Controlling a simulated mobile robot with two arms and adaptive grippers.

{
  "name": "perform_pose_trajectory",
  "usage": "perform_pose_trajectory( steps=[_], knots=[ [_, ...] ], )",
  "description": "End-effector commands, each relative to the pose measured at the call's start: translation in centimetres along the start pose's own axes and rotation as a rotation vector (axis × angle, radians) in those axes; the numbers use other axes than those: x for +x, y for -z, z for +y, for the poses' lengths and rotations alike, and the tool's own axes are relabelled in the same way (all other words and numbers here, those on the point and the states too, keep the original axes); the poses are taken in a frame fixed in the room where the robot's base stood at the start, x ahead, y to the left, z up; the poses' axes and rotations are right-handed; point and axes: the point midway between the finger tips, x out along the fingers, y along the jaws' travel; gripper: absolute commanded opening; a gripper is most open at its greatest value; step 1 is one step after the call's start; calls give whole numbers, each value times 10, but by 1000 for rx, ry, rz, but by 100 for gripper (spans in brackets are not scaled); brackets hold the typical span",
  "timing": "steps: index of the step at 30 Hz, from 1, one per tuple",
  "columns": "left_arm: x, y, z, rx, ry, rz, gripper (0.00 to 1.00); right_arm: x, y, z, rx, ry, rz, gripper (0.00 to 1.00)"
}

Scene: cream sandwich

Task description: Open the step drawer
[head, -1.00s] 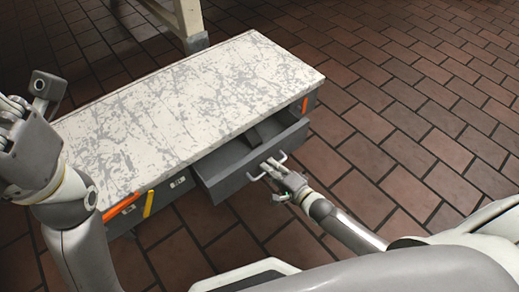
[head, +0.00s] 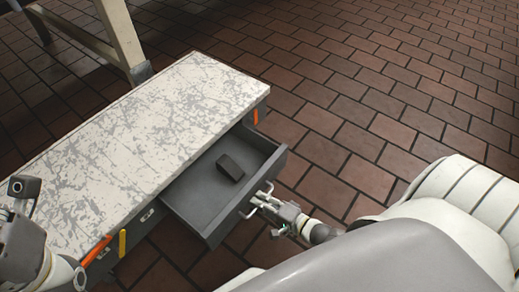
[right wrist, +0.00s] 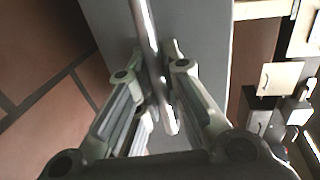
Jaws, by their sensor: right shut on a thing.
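The step drawer (head: 205,200) is grey and stands well out from the front of the step, whose top is a worn white slab (head: 150,125). Its inside shows, with a dark block (head: 230,167) lying in it. My right gripper (head: 266,200) is shut on the metal drawer handle (head: 250,212) at the drawer's front. In the right wrist view the handle bar (right wrist: 149,45) runs between the fingers (right wrist: 160,100), with the grey drawer front behind. Of my left arm only the wrist part shows at the left edge; its fingers are out of frame.
Orange (head: 97,250) and yellow (head: 122,243) bars are on the step's front, left of the drawer. A pale table leg (head: 124,40) stands behind the step. The brick floor (head: 370,110) to the right is clear.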

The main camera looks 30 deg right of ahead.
Motion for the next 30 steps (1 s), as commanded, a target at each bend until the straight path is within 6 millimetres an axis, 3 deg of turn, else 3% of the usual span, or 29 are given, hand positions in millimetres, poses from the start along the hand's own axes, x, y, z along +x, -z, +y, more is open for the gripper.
perform_pose_trajectory(
  steps=[2, 3, 5, 17, 20, 30],
  knots=[
    [0, 0, 0, 0, 0, -1, 0, 0, 0, 0, -1, -1, 0, 0],
    [0, 0, 0, 0, 0, -1, 0, 0, 0, 0, -1, -1, 0, 11],
    [0, 0, 0, 0, 0, -1, 0, 0, 0, 0, -1, -1, 0, 18],
    [1, 0, 0, 1, -2, 3, 0, -5, 0, 1, 0, -3, 0, 19],
    [1, 0, 0, 1, -1, 3, 0, -18, 0, 1, 0, -3, -1, 19],
    [0, 0, 0, 0, -1, 1, 0, -88, 0, 2, -1, -6, -1, 19]
  ],
)
